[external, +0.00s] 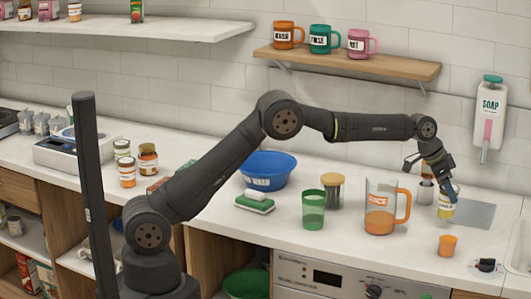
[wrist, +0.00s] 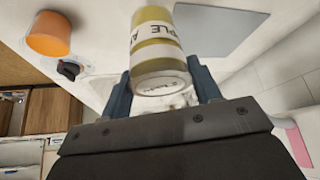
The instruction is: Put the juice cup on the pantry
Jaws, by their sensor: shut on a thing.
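A white wall shelf (external: 150,27) with jars and cartons is at the upper left; no pantry label is visible.
An orange cup (external: 449,244), a pitcher with an orange handle (external: 381,222), a green tumbler (external: 313,212) and a blue bowl (external: 267,172) stand on the counter. A grey mat (external: 475,213) lies beside my gripper. A wooden shelf with mugs (external: 350,62) hangs above my arm.

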